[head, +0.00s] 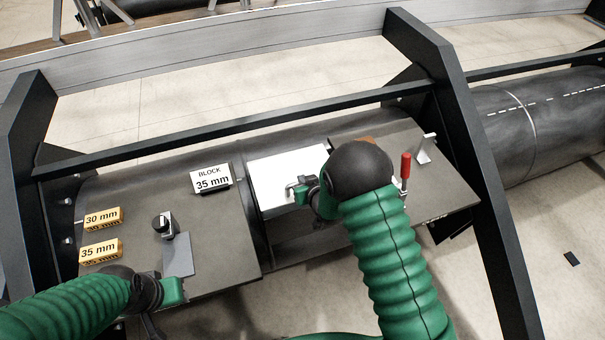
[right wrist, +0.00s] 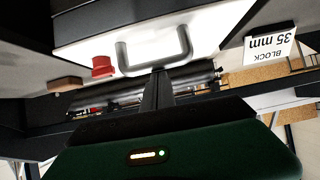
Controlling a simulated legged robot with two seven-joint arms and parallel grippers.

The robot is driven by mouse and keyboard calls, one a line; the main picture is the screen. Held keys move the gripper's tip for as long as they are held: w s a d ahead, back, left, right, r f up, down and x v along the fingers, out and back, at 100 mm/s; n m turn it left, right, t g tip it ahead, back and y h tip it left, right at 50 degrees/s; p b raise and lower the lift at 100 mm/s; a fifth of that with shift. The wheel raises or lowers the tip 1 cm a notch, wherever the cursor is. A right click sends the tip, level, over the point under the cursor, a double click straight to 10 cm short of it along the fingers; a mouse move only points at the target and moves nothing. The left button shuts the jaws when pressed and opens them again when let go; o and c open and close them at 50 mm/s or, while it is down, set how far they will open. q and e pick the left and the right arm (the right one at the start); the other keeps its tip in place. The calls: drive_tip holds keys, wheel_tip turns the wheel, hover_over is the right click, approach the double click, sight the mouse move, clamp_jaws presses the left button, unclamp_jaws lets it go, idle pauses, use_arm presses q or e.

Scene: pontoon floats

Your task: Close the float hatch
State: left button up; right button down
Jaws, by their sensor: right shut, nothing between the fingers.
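The float hatch is a white panel (head: 277,170) between two dark plates on the float. It carries a grey U-shaped handle (head: 291,190). In the right wrist view the white panel (right wrist: 215,28) fills the top and its handle (right wrist: 122,58) hangs at the middle. I cannot tell how far the hatch stands open. My right gripper (head: 306,188) is shut and empty, right at the handle; its fingertips (right wrist: 158,75) show by the handle's bar, and I cannot tell whether they touch. My left gripper (head: 172,291) is low at the left plate's front edge; its jaw opening is unclear.
A red-handled clamp (head: 405,166) and a metal bracket (head: 425,148) stand on the right plate. The left plate holds a "BLOCK 35 mm" sign (head: 211,178), yellow 30 mm (head: 103,218) and 35 mm (head: 100,250) blocks, and a black-knobbed fitting (head: 163,224). Dark frame posts (head: 470,150) flank the float.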

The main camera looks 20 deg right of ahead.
drive_tip(key=shift+s+d+f, duration=0.2)
drive_tip(key=shift+s+f, duration=0.2)
drive_tip(key=shift+f, duration=0.15)
drive_tip(key=r+p, duration=0.1)
drive_tip(key=w+r+p, duration=0.1)
drive_tip(key=r, duration=0.1)
drive_tip(key=r+p, duration=0.1)
drive_tip(key=shift+w+a+r, duration=0.15)
drive_tip(key=shift+w+a, duration=0.05)
drive_tip(key=shift+w, duration=0.1)
drive_tip(key=s+r+g, duration=0.3)
drive_tip(key=s, duration=0.7)
drive_tip(key=s+r+g, duration=0.3)
drive_tip(key=s, duration=0.7)
drive_tip(key=s+r+g, duration=0.2)
drive_tip(key=s+r, duration=0.1)
drive_tip(key=s, duration=0.7)
drive_tip(key=shift+s+d+r+g+p, duration=0.35)
drive_tip(key=shift+s+d+g, duration=0.05)
drive_tip(key=shift+d, duration=0.05)
drive_tip(key=shift+s, duration=0.1)
